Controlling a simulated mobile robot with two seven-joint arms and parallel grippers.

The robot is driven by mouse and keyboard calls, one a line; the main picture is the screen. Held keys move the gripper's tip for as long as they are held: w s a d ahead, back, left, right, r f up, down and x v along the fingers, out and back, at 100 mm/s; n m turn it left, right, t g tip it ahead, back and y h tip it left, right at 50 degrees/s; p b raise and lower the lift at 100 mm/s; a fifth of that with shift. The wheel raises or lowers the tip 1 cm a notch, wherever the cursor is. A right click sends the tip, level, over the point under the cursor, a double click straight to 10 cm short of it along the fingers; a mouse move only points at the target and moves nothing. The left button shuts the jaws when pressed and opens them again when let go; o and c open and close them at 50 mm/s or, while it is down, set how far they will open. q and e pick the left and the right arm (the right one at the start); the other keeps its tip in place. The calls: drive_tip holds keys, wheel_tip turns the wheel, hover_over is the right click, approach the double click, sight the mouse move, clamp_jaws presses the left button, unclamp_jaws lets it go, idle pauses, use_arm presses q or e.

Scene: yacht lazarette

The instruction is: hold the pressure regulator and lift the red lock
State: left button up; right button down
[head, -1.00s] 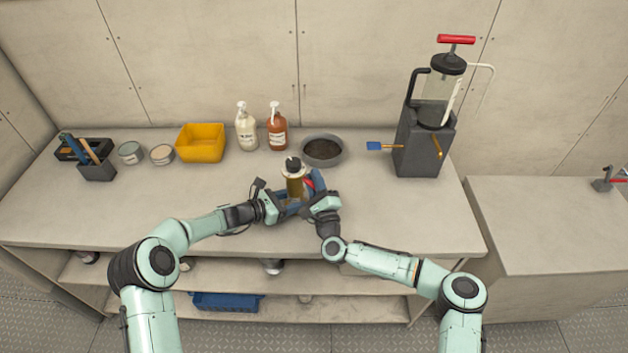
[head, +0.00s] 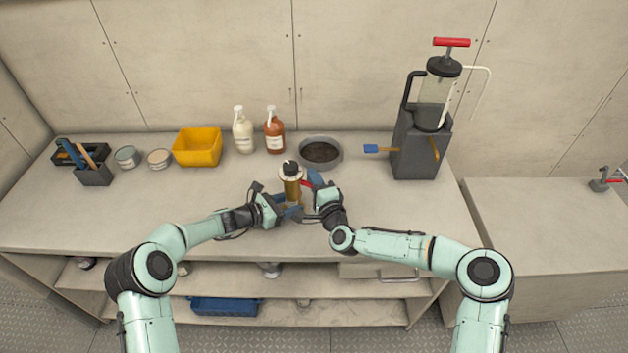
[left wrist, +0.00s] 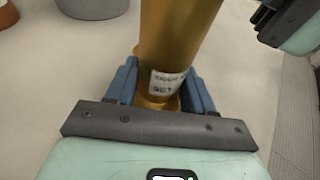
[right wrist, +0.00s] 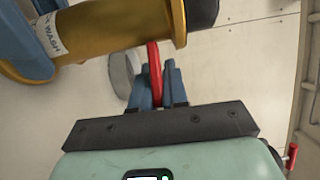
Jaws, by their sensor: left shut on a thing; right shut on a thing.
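The pressure regulator (head: 291,188) is an upright brass-coloured cylinder with a dark cap, near the front middle of the bench. It shows large in the left wrist view (left wrist: 177,40), with a white label low on it. My left gripper (head: 291,212) is shut on its lower part, a blue finger on each side. The red lock (right wrist: 154,72) is a thin red lever at the regulator's upper right side in the head view. My right gripper (right wrist: 158,82) is shut on this lever, its blue fingers around it. The fingers partly hide the lever.
Behind stand a yellow bin (head: 197,147), two pump bottles (head: 243,133) and a grey bowl (head: 321,153). A dark machine with a red handle (head: 421,140) stands at the right. The bench front left is clear.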

use_arm(q)
drive_tip(key=shift+s+d, duration=0.1)
idle(0.5)
use_arm(e)
drive_tip(key=c, duration=1.5)
unclamp_jaws()
drive_tip(key=v, duration=1.2)
drive_tip(key=shift+r, duration=0.2)
use_arm(q)
drive_tip(key=o, duration=1.4)
drive_tip(key=shift+c, duration=0.2)
